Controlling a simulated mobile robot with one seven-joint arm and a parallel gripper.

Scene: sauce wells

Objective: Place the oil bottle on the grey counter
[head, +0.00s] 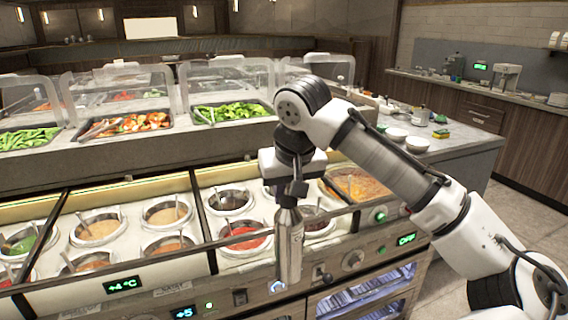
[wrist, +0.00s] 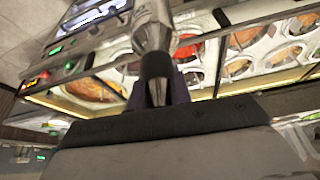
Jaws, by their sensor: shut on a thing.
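My gripper (head: 290,192) is shut on a silver metal bottle, the oil bottle (head: 289,245). It hangs upright in front of the sauce wells' front edge, above the control panel. In the wrist view, the bottle (wrist: 152,28) extends away from between the fingers of my gripper (wrist: 160,92), its dark neck end nearest the fingers. The grey counter (head: 455,152) is to the right, behind my arm, with a bare stretch along its right side. My arm hides part of it.
White bowls (head: 417,144), a green-and-yellow sponge (head: 441,133) and small bottles stand on the grey counter. Sauce pots (head: 98,228) fill the wells at left. Glass guards (head: 225,80) cover food trays behind. Another counter (head: 480,88) runs along the far right wall.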

